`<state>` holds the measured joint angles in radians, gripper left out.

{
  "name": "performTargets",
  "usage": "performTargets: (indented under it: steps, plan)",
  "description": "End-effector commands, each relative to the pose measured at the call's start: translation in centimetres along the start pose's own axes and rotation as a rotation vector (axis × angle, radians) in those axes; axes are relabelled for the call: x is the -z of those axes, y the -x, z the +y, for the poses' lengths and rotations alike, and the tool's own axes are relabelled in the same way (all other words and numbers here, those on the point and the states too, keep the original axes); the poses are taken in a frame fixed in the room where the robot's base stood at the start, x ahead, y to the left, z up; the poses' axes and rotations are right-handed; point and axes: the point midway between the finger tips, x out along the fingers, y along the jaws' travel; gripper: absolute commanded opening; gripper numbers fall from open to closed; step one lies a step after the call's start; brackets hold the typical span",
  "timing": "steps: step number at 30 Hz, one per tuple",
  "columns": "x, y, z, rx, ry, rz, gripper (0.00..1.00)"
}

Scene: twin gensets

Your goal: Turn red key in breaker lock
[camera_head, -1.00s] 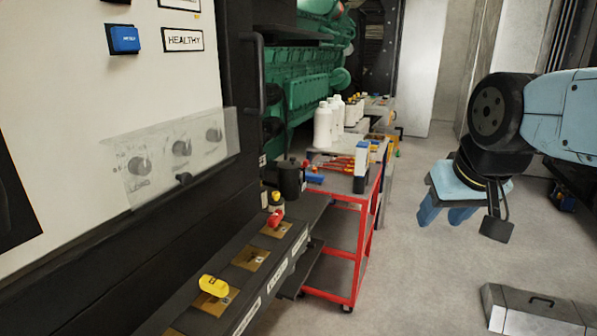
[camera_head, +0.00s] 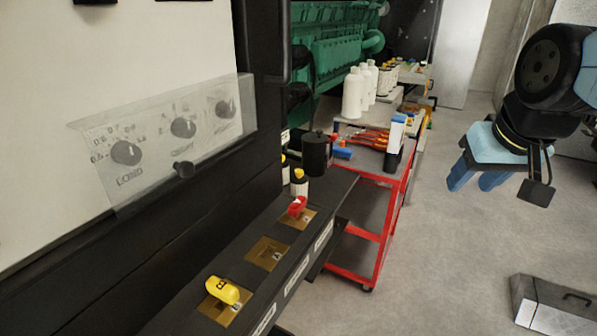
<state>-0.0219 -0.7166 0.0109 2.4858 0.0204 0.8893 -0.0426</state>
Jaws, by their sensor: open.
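The red key (camera_head: 297,206) stands in a brass lock plate (camera_head: 306,219) at the far end of a dark ledge (camera_head: 232,256) below the panel. A yellow key (camera_head: 222,290) sits in a nearer brass plate. An empty brass plate (camera_head: 268,253) lies between them. My gripper (camera_head: 480,180) is open and empty, in the air at the right, well apart from the red key.
A red cart (camera_head: 378,232) with tools and white bottles (camera_head: 353,93) stands between the ledge and my gripper. A clear cover (camera_head: 165,140) juts from the panel. A grey box (camera_head: 550,305) lies on the floor; floor around it is clear.

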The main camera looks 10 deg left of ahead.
Motion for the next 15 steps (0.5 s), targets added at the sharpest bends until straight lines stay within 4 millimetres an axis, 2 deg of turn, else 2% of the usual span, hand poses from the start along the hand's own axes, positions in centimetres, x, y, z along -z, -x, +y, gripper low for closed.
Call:
performTargets:
  steps: [2, 5, 9, 15]
  plan:
    - [1.2, -0.8, -1.1, 0.029, 0.074, -0.015, 0.47]
    - [3.0, -2.1, -3.7, 0.079, 0.198, -0.032, 0.47]
    - [5.3, -4.3, -8.3, 0.161, 0.386, -0.052, 0.47]
    - [7.2, -7.5, -15.9, 0.285, 0.647, -0.070, 0.47]
